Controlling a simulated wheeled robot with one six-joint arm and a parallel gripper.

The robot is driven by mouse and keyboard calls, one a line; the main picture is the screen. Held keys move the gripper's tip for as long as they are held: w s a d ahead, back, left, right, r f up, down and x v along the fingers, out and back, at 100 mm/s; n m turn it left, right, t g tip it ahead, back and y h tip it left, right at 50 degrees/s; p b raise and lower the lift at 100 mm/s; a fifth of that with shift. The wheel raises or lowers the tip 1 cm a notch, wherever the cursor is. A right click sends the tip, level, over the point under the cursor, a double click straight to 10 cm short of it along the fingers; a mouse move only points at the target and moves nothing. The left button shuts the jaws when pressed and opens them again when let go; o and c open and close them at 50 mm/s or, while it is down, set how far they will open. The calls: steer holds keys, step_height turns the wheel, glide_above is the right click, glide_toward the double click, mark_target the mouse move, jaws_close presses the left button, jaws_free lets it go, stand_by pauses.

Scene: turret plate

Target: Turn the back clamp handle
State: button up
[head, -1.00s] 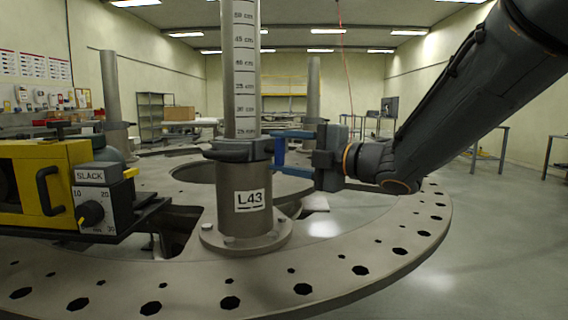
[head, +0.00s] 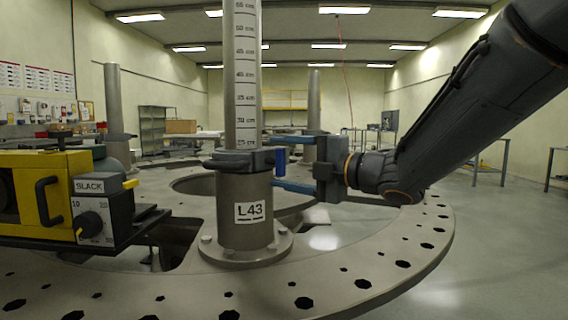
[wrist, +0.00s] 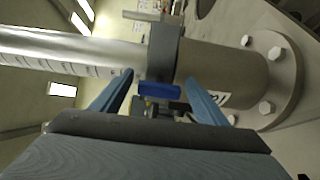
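A dark clamp (head: 236,160) rings the metal post (head: 242,80) just above its thicker base marked L43. A short blue handle (head: 280,157) sticks out from its right side. In the wrist view the handle (wrist: 160,90) lies across the middle, in front of the clamp body (wrist: 160,52). My gripper (head: 278,163) reaches in from the right with its blue fingers open, one above and one below the handle in the head view. In the wrist view the fingers (wrist: 158,80) stand on either side of the handle with visible gaps. Part of the clamp's far side is hidden.
The post stands on a large ring plate (head: 400,262) with several holes. A yellow unit with a SLACK dial box (head: 92,208) sits close at the left. Two other posts (head: 314,105) stand behind.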

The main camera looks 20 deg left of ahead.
steer(key=shift+d, duration=0.1)
steer(key=v, duration=0.7)
steer(key=shift+d, duration=0.35)
steer(key=shift+s, duration=0.1)
